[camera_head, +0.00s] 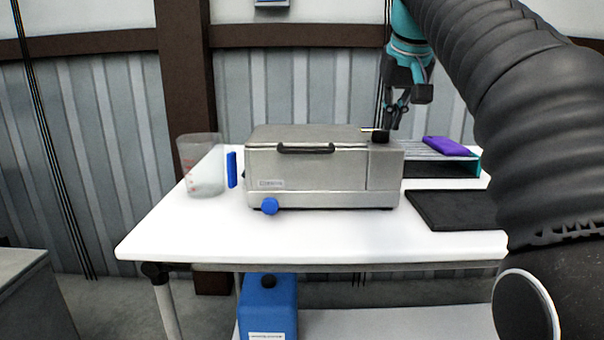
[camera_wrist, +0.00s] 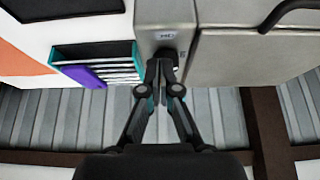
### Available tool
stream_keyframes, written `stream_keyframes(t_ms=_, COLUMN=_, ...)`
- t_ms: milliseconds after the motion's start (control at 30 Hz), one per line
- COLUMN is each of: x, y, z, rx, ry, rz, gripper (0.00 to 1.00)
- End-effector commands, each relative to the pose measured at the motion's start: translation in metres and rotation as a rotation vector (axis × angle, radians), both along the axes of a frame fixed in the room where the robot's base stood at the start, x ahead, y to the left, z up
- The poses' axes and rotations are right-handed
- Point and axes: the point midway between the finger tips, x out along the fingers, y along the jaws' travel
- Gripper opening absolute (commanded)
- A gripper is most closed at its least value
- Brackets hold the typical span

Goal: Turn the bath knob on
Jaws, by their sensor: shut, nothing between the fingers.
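The bath (camera_head: 322,180) is a steel box with a closed lid and a dark handle, standing on the white table. A black knob (camera_head: 379,137) sits on top of its right end; a blue knob (camera_head: 270,206) is low on its front. My gripper (camera_head: 393,124) is shut and empty, pointing down just above and slightly right of the black knob. In the wrist view my fingertips overlap the black knob (camera_wrist: 167,52) and partly hide it. I cannot tell whether they touch it.
A clear beaker (camera_head: 202,170) and a blue item (camera_head: 232,169) stand left of the bath. Right of it are a teal-edged rack (camera_head: 474,161) with a purple item (camera_head: 446,146) and a dark flat pad (camera_head: 455,210). A blue container (camera_head: 268,310) is below the table (camera_head: 190,235).

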Motion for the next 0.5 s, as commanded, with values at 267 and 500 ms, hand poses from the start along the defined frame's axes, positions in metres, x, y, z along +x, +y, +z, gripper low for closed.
stream_keyframes(t_ms=267, x=0.0, y=0.0, z=-0.02, rx=0.0, ry=0.0, rz=0.0, gripper=0.0)
stream_keyframes(t_ms=500, x=0.0, y=0.0, z=-0.02, rx=0.0, ry=0.0, rz=0.0, gripper=0.0)
